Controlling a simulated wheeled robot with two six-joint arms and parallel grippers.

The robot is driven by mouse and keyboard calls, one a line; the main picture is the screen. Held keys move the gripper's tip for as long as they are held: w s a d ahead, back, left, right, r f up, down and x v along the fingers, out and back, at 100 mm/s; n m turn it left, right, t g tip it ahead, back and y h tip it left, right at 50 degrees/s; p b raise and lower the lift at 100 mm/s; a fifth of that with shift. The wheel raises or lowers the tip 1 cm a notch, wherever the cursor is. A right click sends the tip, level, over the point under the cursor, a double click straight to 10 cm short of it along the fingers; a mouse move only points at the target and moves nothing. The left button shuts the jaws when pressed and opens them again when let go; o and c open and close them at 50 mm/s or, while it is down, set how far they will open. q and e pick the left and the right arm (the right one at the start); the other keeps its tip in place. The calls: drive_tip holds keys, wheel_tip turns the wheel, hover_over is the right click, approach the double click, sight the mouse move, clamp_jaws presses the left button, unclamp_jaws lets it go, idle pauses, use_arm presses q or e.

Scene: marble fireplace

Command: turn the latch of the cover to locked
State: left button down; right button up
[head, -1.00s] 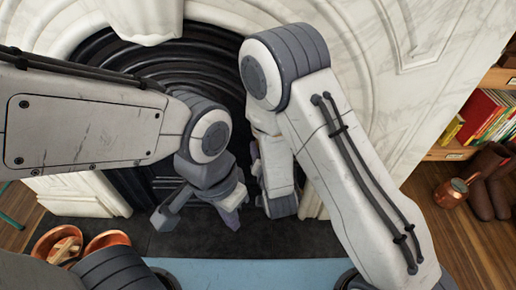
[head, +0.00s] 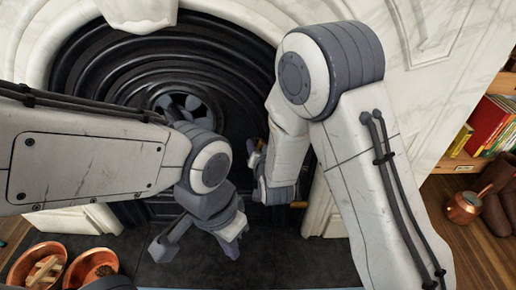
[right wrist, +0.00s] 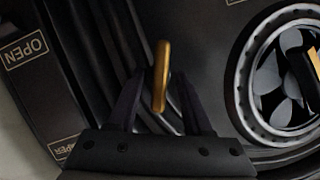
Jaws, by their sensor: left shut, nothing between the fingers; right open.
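The cover is the black arched fireplace insert (head: 120,75), with ribbed rings and a round vent. In the right wrist view a brass latch lever (right wrist: 161,77) stands out from its dark face, roughly upright in the picture. My right gripper (right wrist: 159,92) is open, with one finger on each side of the lever; I cannot tell whether they touch it. In the head view my right gripper (head: 268,180) is close in front of the cover, its fingers partly hidden by its own arm. My left gripper (head: 230,243) is shut and empty, lower and to the left, above the dark hearth.
An "OPEN" label (right wrist: 24,47) is left of the lever. The round vent (right wrist: 285,80) with its own brass handle is at right. Copper pans (head: 65,265) lie at lower left; a copper mug (head: 463,207) and boots stand at right.

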clamp_jaws()
drive_tip(key=shift+a, duration=0.1)
idle(1.2)
